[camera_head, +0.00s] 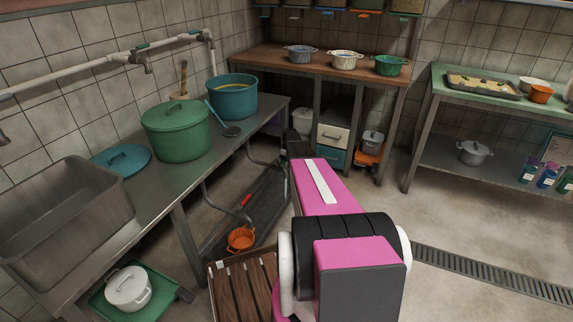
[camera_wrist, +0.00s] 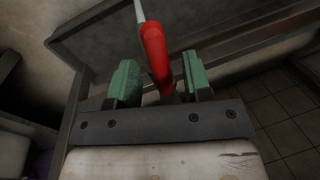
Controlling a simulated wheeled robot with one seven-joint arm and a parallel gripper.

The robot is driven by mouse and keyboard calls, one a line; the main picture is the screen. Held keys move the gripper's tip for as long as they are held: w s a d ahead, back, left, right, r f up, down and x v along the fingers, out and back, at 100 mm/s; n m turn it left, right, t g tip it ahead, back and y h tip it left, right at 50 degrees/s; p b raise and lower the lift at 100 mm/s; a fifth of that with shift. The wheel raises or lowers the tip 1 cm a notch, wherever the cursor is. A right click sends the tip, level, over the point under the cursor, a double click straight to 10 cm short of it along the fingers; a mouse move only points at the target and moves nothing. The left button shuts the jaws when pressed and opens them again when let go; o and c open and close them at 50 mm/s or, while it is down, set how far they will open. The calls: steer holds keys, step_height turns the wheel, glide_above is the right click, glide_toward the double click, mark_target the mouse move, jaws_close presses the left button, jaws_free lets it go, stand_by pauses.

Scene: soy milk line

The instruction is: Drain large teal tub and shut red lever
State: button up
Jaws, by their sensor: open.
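The large teal tub (camera_head: 232,99) stands on the steel bench with pale yellow liquid inside. A red lever (camera_head: 246,200) shows low under the bench, above an orange pot (camera_head: 241,238). In the wrist view the red lever (camera_wrist: 154,48) has a pale tip and reaches between the green fingers of my gripper (camera_wrist: 160,82). The fingers stand open on either side of it, with a visible gap on the right; I cannot tell whether either finger touches it. In the head view my pink arm reaches toward the bench's far end, and my fingers are hidden.
A green lidded pot (camera_head: 177,129), a teal lid (camera_head: 121,159) and a ladle (camera_head: 230,130) are on the bench. A dark trough (camera_head: 262,200) lies below. A slatted wooden crate (camera_head: 240,285) stands in front. Open floor lies to the right, with a drain grate (camera_head: 490,275).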

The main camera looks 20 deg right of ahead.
step_height(320, 180, up, 10)
steer(key=w+d, duration=0.1)
steer(key=shift+d+r, duration=0.25)
steer(key=shift+d, duration=0.05)
steer(key=shift+w, duration=0.1)
steer(key=s+a+r+m, duration=0.2)
steer(key=s+a, duration=0.7)
steer(key=s, duration=0.5)
steer(key=s+a+r+m+h, duration=0.1)
steer(key=s+a+r, duration=0.4)
steer(key=s+a, duration=0.5)
steer(key=s+a+r+m+t, duration=0.1)
steer(key=s+a+r+m, duration=0.3)
steer(key=s+a, duration=0.6)
steer(key=s, duration=0.9)
steer(key=shift+s+h, duration=0.35)
steer(key=shift+h, duration=0.05)
steer(key=shift+d, duration=0.1)
